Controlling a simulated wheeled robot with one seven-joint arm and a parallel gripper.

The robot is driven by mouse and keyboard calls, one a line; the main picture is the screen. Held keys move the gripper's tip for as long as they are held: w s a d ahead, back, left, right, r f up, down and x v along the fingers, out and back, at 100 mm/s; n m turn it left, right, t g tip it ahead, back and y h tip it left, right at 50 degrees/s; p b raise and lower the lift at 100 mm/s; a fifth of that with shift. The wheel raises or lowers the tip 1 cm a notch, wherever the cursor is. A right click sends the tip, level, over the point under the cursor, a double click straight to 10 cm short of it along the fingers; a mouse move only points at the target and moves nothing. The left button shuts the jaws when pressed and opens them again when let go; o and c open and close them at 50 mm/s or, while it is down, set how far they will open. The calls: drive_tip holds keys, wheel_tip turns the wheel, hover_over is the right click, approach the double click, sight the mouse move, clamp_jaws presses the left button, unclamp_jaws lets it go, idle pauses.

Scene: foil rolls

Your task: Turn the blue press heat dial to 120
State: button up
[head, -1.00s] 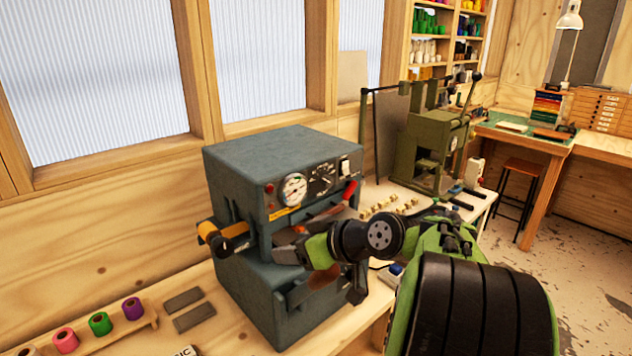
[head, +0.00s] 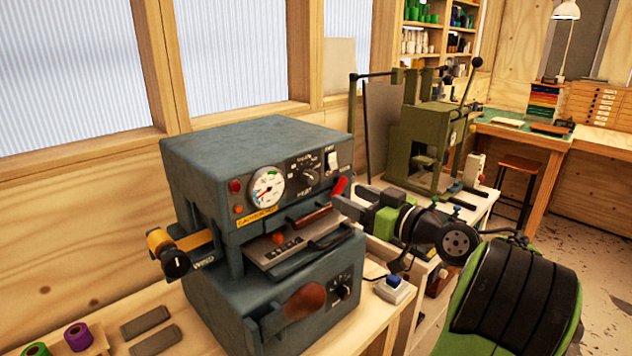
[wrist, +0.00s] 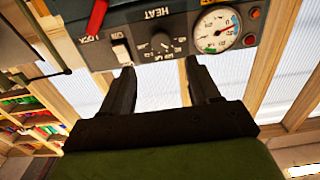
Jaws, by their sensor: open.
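The blue press (head: 255,150) stands on the bench in the head view. Its heat dial (head: 311,177) is a dark round knob on the upper front panel, between the gauge (head: 267,188) and a white switch (head: 332,161). In the wrist view the dial (wrist: 161,43) sits under the word HEAT, upside down. I cannot read its setting. My gripper (wrist: 159,67) is open and empty; the dial shows ahead between its fingertips, apart from them. In the head view my gripper (head: 350,206) is right of the panel and lower than the dial.
A red lever (head: 338,187) is close to my gripper. A tray (head: 290,246) juts from the press front, and a second knob (head: 343,290) is on its lower box. An orange-banded handle (head: 172,250) sticks out left. A green press (head: 425,145) stands behind at right.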

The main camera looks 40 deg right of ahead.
sight(313, 179)
drive_tip(key=w+p, duration=0.1)
drive_tip(key=w, duration=1)
drive_tip(key=shift+w+a, duration=0.1)
drive_tip(key=shift+a, duration=0.1)
drive_tip(key=shift+c, duration=0.2)
drive_tip(key=c, duration=1)
drive_tip(key=shift+m, duration=0.3)
drive_tip(key=m+p, duration=0.2)
drive_tip(key=m, duration=0.3)
drive_tip(key=shift+r, duration=0.15)
drive_tip(key=m+p, duration=0.4)
drive_tip(key=m, duration=0.2)
drive_tip(key=shift+m, duration=0.3)
